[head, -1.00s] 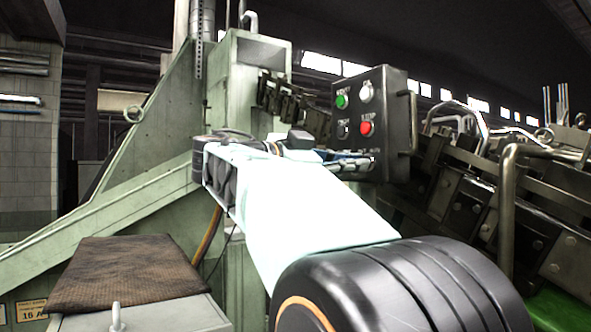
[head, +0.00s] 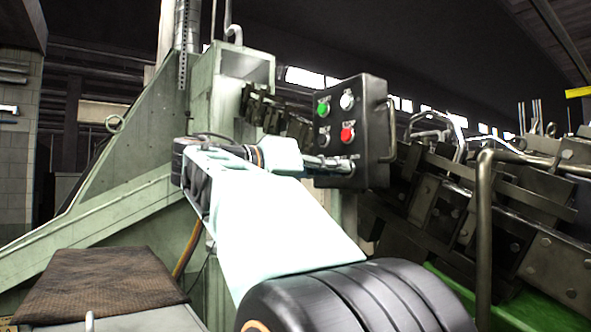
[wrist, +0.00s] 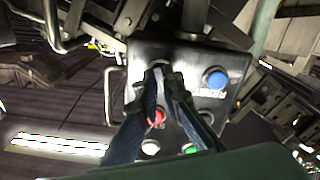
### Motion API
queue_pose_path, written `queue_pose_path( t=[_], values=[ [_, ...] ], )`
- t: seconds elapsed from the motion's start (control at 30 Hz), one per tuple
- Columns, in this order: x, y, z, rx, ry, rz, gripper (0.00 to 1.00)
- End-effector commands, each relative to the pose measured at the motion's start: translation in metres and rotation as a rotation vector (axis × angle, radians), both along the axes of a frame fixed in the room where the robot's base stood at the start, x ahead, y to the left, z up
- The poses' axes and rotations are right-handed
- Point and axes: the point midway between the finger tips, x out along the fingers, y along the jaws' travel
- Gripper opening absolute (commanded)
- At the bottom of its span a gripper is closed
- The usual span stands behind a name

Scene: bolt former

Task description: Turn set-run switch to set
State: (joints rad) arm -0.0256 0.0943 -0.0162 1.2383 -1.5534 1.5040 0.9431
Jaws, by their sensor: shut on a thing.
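The control box (head: 372,133) is a dark panel with coloured controls, and in the wrist view (wrist: 185,53) it appears upside down. My gripper (head: 345,165) reaches its lower right part, below the red button (head: 347,134). In the wrist view my gripper (wrist: 164,76) has its fingers close together against the panel, shut on the set-run switch. The fingers hide most of the switch, and I cannot read its position. The blue button (wrist: 215,78) is to the right of the fingers, and the red button (wrist: 155,117) is close by them.
The green button (head: 324,109) and white control (head: 347,101) are in the panel's upper row. A handle (head: 388,130) sticks out from the box's right side. A green machine frame (head: 150,165) stands behind my arm, and dark machinery (head: 480,210) fills the right.

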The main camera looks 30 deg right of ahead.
Motion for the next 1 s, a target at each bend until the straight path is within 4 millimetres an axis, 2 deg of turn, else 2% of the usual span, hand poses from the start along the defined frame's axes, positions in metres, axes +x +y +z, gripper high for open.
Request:
queue_pose_path(
  t=[0.2, 0.5, 1.0],
  values=[
    [0.0004, 0.0005, -0.0008, -0.011, 0.180, 0.001, 0.00],
    [0.0000, 0.0003, -0.0009, -0.024, 0.345, 0.000, 0.00],
    [-0.0001, 0.0000, -0.0016, -0.029, 0.415, 0.000, 0.00]
  ],
)
